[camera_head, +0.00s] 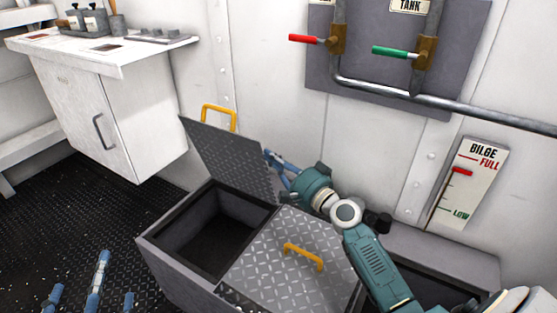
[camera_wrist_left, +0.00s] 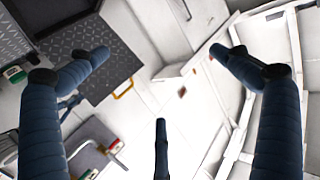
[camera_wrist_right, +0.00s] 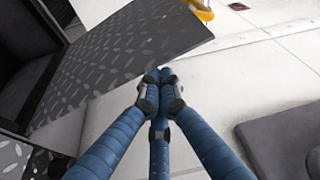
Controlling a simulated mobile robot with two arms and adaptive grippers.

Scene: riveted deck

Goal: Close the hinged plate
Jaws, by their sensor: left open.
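The hinged plate (camera_head: 232,158) stands raised and tilted at the back of a grey box (camera_head: 180,265), over its open dark compartment. Its yellow handle (camera_head: 219,116) is at the top edge. My right gripper (camera_head: 271,158) is at the plate's right edge, on the wall side. In the right wrist view its fingers (camera_wrist_right: 160,78) are together with nothing seen between them, close to the patterned plate (camera_wrist_right: 125,55); contact cannot be told. My left gripper (camera_head: 95,285) is open and empty over the floor at lower left. The plate also shows in the left wrist view (camera_wrist_left: 112,70).
A second plate (camera_head: 265,262) with a yellow handle (camera_head: 303,256) lies flat beside the opening. A white cabinet (camera_head: 110,115) stands at left. Pipes with red and green valve levers (camera_head: 395,52) and a bilge gauge (camera_head: 468,185) are on the wall. The dark floor at left is clear.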

